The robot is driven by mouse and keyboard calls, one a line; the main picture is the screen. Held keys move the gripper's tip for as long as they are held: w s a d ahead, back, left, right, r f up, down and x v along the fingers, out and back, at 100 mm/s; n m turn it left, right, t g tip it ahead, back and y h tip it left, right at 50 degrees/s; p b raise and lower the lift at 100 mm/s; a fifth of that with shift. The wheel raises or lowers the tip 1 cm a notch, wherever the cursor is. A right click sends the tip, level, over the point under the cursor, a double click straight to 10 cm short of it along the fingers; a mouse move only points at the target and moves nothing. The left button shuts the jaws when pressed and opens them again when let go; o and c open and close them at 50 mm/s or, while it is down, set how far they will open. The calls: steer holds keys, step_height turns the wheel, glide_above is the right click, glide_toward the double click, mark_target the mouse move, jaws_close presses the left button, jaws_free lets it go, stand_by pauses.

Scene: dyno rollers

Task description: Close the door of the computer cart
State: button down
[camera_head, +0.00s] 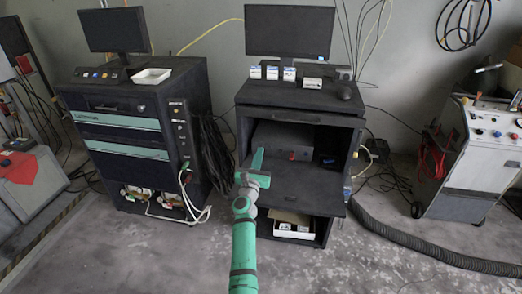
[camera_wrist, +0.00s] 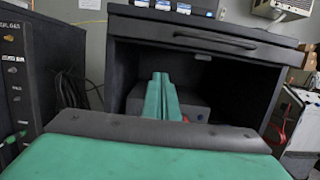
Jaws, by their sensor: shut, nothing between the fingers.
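The computer cart (camera_head: 244,112) is a black cabinet in the middle of the head view, with a monitor on top. Its door (camera_head: 318,184) is folded down and lies roughly flat like a shelf, leaving the compartment open. A grey box (camera_head: 278,139) with a red spot sits inside. My gripper (camera_head: 257,158) is green and shut, with nothing in it, in front of the compartment's left part and over the door's left side. In the wrist view the closed fingers (camera_wrist: 161,97) point into the dark opening, below a front panel with a handle (camera_wrist: 203,38). The door is hidden there.
A second black cabinet (camera_head: 119,122) with cables stands to the left, and a grey machine (camera_head: 474,150) stands at the right. A thick black hose (camera_head: 400,243) lies on the floor at the right. An open lower shelf with a box (camera_head: 293,229) is below the door.

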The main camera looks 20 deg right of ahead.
steer(key=s+a+f+n+y, duration=0.2)
steer(key=s+a+f+n, duration=0.35)
steer(key=s, duration=0.65)
steer(key=s+a+f+n+y, duration=0.25)
steer(key=s+f+n, duration=0.55)
steer(key=s, duration=0.4)
steer(key=s+a+f+n+y, duration=0.1)
steer(key=s+a+f+n, duration=0.45)
steer(key=s+n, duration=0.55)
steer(key=s+a+n+y, duration=0.1)
steer(key=s+a+n, duration=0.3)
steer(key=s, duration=0.5)
steer(key=s+a+n+y, duration=0.2)
steer(key=s+a+n, duration=0.2)
steer(key=s, duration=0.6)
steer(key=s+a+r+n+g+y, duration=0.1)
steer(key=s+a+r+n, duration=0.2)
steer(key=s, duration=0.4)
steer(key=s+a+r+n+g+y, duration=0.1)
steer(key=s+a+r+n, duration=0.3)
steer(key=s+n, duration=0.2)
steer(key=shift+v, duration=0.85)
steer(key=c, duration=2.2)
jaws_free()
steer(key=shift+s+a+r+n, duration=0.25)
steer(key=shift+a+r+n, duration=0.05)
steer(key=shift+n, duration=0.15)
steer(key=shift+w, duration=0.1)
